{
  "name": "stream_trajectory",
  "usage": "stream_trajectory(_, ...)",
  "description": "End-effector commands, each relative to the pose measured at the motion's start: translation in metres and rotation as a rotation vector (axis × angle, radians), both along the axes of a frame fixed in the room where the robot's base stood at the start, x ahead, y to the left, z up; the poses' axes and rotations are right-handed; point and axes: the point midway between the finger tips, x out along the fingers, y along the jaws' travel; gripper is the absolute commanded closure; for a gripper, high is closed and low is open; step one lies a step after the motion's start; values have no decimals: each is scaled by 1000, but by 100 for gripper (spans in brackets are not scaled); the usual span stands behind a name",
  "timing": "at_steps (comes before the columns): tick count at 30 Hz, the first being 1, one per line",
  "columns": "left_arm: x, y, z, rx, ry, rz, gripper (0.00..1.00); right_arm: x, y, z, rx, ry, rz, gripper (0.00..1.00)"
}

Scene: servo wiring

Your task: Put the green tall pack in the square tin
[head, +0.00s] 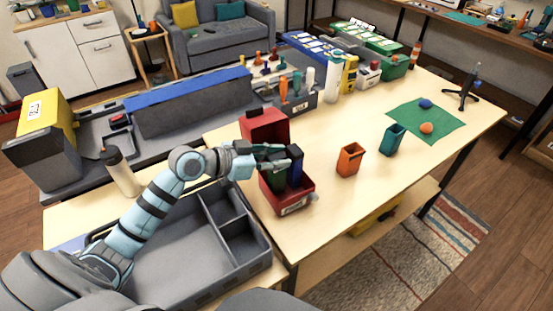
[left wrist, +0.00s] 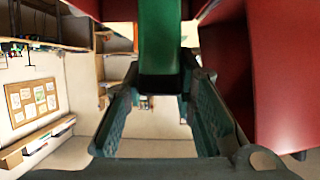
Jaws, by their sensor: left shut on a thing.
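The red square tin (head: 292,207) stands on the table near its front edge, its red lid (head: 265,124) raised behind it. My left gripper (head: 280,158) is over the tin, shut on the green tall pack (head: 276,180). The pack is upright, its lower part at the tin's opening; I cannot tell whether it touches the bottom. A dark blue pack (head: 296,166) stands upright beside it. In the left wrist view the green pack (left wrist: 160,40) is between the fingers (left wrist: 163,85), with a red wall (left wrist: 290,75) at the right. My right gripper is not in view.
A grey divided tray (head: 180,262) lies left of the tin. An orange holder (head: 350,160) and a teal holder (head: 392,140) stand to the right. A green mat (head: 445,135) lies farther right. The table's front right is clear.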

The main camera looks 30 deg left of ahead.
Motion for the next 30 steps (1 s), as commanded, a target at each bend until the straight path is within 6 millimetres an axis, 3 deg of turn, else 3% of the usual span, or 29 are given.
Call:
stream_trajectory(7, 0, 0, -2, -1, -1, 0, 100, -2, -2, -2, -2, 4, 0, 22)
stream_trajectory(8, 0, 0, -2, 0, 0, 0, 74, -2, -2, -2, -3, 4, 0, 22)
stream_trajectory(12, 0, 0, -1, 0, 0, 0, 55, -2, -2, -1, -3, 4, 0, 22)
stream_trajectory(23, -1, 1, 4, 2, 1, 0, 55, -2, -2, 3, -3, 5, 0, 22)
stream_trajectory(30, -39, 28, 25, 10, 8, -1, 55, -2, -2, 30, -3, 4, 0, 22)
